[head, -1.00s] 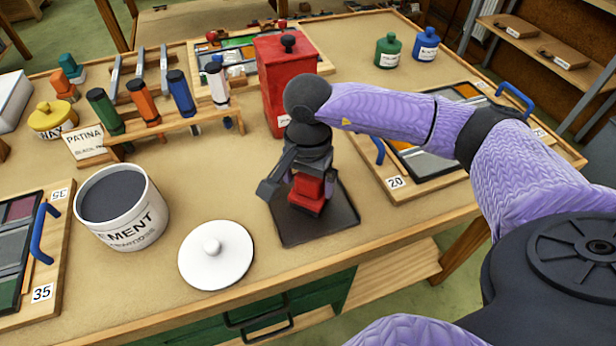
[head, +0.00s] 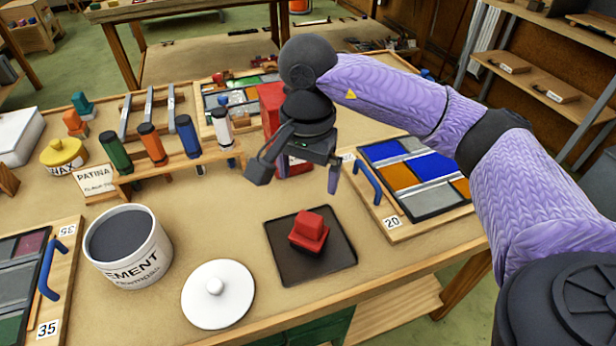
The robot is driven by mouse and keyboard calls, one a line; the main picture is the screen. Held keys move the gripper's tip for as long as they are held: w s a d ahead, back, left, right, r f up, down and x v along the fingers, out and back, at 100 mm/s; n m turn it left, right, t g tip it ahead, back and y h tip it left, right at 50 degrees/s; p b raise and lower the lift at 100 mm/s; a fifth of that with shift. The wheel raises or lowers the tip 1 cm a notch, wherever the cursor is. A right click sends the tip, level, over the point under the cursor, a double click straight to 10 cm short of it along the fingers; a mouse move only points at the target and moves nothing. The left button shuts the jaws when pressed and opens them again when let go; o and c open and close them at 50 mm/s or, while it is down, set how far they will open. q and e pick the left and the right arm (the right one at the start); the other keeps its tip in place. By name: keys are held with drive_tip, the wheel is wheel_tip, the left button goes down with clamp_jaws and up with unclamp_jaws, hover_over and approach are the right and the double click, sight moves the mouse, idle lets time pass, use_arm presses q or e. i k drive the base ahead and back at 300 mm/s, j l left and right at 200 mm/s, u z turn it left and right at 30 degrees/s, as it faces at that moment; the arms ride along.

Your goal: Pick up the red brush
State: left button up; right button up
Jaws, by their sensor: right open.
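The red brush (head: 309,231), a small red block with a raised grip on top, sits on a dark square tray (head: 287,262) near the table's front edge. My right gripper (head: 297,175) is above and behind it, clear of it. Its two fingers are spread apart with nothing between them. The brush is in full view; its underside is hidden. My left gripper is not in view.
A white cement tub (head: 150,262) and a white lid (head: 217,294) stand left of the tray. A rack (head: 180,160) of coloured-handled tools is behind. A glass panel board (head: 400,215) lies to the right. A red canister (head: 270,98) is partly hidden behind my gripper.

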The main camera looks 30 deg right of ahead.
sight(309, 236)
drive_tip(key=k, duration=1)
